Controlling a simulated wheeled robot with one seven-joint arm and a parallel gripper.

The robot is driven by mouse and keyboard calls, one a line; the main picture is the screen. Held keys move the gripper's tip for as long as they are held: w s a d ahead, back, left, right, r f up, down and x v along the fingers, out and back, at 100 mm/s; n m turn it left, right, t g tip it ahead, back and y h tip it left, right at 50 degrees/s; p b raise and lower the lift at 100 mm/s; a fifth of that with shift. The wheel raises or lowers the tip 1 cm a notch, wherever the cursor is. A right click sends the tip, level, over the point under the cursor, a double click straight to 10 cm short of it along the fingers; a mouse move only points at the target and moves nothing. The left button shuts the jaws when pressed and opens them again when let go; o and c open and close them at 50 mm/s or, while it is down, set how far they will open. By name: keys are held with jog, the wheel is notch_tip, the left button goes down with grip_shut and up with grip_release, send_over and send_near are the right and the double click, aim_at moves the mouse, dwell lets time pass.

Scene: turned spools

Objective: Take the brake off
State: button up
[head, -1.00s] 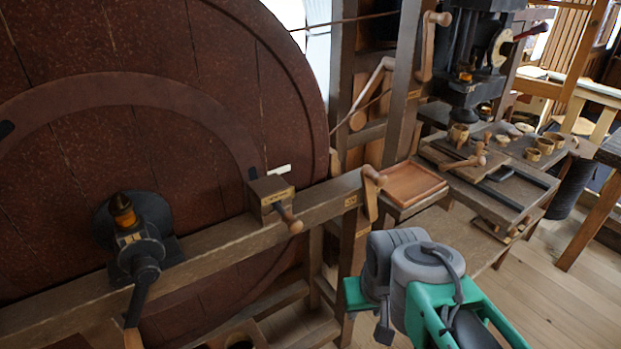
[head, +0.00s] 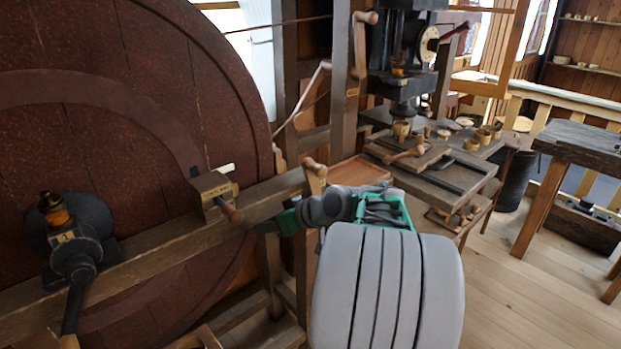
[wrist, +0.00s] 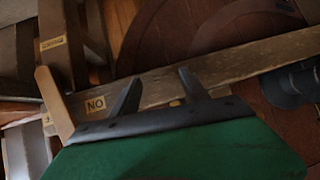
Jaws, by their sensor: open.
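A large dark red wheel (head: 110,130) fills the left of the head view. A labelled block with a wooden handle (head: 215,192) sits on the wooden beam (head: 160,250) beside the wheel; its label is too small to read. A wooden lever (head: 315,176) stands at the beam's right end. I cannot tell which part is the brake. My gripper (head: 275,222), green with dark fingers, is beside the beam between block and lever. In the wrist view its fingers (wrist: 158,88) are apart and empty over the beam, near a "NO" label (wrist: 95,104) and a wooden handle (wrist: 54,103).
A black hub with an orange-brown top (head: 70,235) stands on the beam at left. A brown tray (head: 358,173) lies behind my arm. A workbench (head: 445,178) with small turned pieces and a black press (head: 405,60) stand beyond.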

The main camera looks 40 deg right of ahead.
jog(key=s+d+t, duration=0.1)
jog(key=d+t, duration=0.1)
jog(key=d, duration=0.6)
jog(key=n+t+h+b, duration=0.1)
jog(key=n+t+h, duration=0.1)
jog(key=t, duration=0.3)
send_near(313, 166)
jog(key=w, duration=0.1)
jog(key=w+d+f, duration=0.1)
jog(key=w, duration=0.1)
jog(key=shift+f, duration=0.2)
jog(key=shift+w+a+r, duration=0.1)
jog(key=shift+w+r, duration=0.1)
jog(key=shift+r, duration=0.1)
jog(key=w+p, duration=0.1)
jog(key=w, duration=0.6)
jog(key=shift+w+a, duration=0.1)
jog(key=shift+w, duration=0.2)
grip_shut()
